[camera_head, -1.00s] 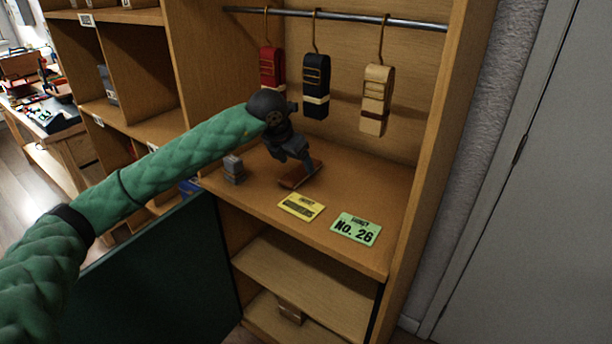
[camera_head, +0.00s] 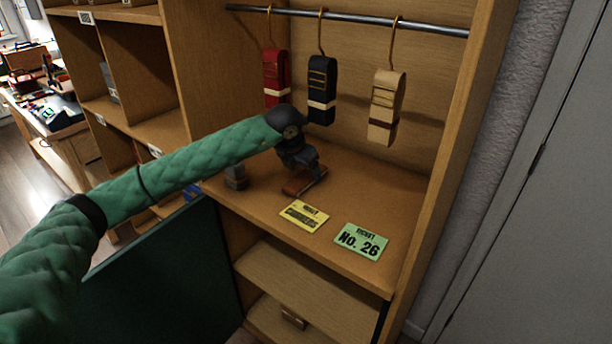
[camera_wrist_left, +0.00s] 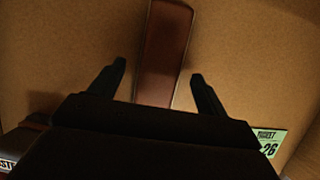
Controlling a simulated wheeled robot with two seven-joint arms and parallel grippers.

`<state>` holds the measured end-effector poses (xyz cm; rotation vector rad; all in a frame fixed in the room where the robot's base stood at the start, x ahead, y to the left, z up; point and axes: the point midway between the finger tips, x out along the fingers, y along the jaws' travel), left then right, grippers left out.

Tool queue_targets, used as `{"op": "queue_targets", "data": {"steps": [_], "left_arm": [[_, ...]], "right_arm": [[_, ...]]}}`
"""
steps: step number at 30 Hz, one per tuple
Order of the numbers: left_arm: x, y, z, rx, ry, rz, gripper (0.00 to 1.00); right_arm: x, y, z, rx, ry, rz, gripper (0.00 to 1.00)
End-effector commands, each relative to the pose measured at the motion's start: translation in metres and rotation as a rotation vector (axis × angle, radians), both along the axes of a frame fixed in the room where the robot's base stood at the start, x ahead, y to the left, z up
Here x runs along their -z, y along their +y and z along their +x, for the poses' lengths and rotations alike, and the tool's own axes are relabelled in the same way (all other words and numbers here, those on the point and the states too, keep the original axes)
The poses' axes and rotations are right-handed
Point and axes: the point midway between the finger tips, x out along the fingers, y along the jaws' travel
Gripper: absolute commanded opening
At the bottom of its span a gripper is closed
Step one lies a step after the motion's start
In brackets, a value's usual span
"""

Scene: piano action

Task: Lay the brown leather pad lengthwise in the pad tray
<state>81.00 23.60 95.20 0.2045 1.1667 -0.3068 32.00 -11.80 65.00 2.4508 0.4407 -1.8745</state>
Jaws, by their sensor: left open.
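A narrow reddish-brown piece (camera_head: 304,184), which looks like the brown leather pad, lies on the wooden shelf under my left gripper. In the left wrist view the brown piece (camera_wrist_left: 165,50) is a long strip with a thin lighter edge, its near end between the finger tips. My left gripper (camera_head: 310,174) is open and points down at it, with a finger on either side and a visible gap to each. I cannot make out the pad tray as a separate thing. My right gripper is in neither view.
A yellow card (camera_head: 304,216) and a green No. 26 ticket (camera_head: 361,241) lie near the shelf's front. Red (camera_head: 276,75), black (camera_head: 322,90) and tan (camera_head: 386,108) straps hang from the rail (camera_head: 350,20) behind.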

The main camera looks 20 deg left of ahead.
Motion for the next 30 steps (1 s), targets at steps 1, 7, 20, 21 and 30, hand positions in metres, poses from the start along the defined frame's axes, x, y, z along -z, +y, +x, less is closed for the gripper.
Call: {"op": "queue_targets", "data": {"steps": [1, 7, 20, 21, 30], "left_arm": [[0.005, -0.001, 0.002, -0.001, 0.002, -0.001, 0.76], [0.017, -0.003, 0.007, 0.0, 0.0, 0.0, 0.76], [0.017, -0.003, 0.007, 0.0, -0.001, 0.0, 0.31], [0.017, -0.003, 0.007, 0.0, -0.001, 0.0, 0.27], [0.015, -0.003, 0.007, 0.0, -0.002, -0.001, 0.23]], "right_arm": [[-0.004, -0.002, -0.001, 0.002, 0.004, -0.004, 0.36], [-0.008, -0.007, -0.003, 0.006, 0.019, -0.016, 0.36], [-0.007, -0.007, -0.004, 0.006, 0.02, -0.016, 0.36], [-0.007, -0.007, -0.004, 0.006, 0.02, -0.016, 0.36], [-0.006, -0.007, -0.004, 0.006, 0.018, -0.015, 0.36]]}}
